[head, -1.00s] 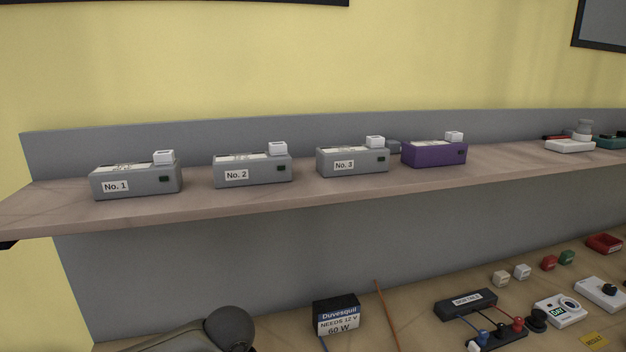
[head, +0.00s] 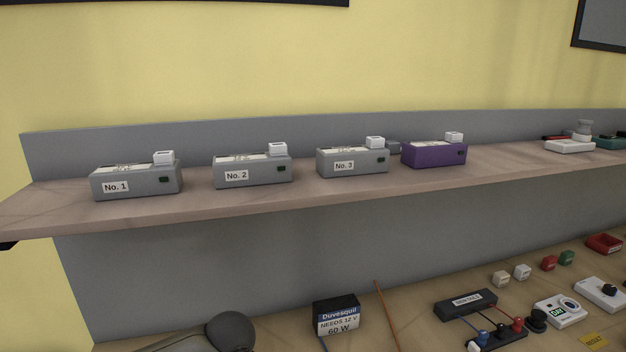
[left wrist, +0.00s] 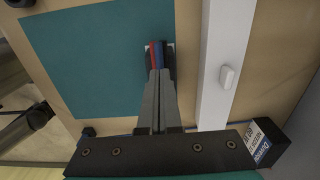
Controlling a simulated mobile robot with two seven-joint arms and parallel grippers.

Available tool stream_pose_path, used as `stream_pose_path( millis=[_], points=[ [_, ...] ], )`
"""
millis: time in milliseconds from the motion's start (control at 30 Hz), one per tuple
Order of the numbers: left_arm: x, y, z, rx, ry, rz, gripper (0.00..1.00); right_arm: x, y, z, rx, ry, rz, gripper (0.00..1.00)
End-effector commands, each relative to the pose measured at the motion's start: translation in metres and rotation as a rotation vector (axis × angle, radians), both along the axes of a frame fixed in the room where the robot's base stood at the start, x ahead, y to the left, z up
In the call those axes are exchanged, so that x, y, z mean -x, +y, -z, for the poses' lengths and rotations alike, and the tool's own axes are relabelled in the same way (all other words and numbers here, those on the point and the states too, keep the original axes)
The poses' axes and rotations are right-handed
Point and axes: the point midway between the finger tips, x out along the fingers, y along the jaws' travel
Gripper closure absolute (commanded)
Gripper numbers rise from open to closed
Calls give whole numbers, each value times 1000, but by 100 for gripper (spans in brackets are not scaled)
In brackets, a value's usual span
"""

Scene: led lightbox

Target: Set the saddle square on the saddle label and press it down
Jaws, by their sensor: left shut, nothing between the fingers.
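My left gripper (left wrist: 158,76) is shut and empty in the left wrist view, with its fingers pointing up the picture. Its tips are at or just above a small dark piece with red and blue strips (left wrist: 157,55) near the right edge of a teal mat (left wrist: 100,65). A thin pale edge (left wrist: 173,47) shows beside the strips. I cannot tell which part is the saddle or its label, since the fingers cover much of this spot. I cannot tell whether the tips touch anything. My right gripper is not in view.
A white bar with a raised button (left wrist: 213,75) runs right of the fingers. The Duvesquil box (head: 336,315) stands on the bench. Several grey boxes, including No. 2 (head: 252,171), and a purple box (head: 434,154) stand on the shelf (head: 330,194).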

Motion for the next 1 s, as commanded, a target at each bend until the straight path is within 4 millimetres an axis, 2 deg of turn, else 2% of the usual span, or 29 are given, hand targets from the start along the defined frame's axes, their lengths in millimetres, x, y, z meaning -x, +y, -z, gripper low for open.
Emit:
stream_pose_path(
  millis=[1000],
  points=[
    [0,0,10,0,0,0,100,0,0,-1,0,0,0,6]
  ],
)
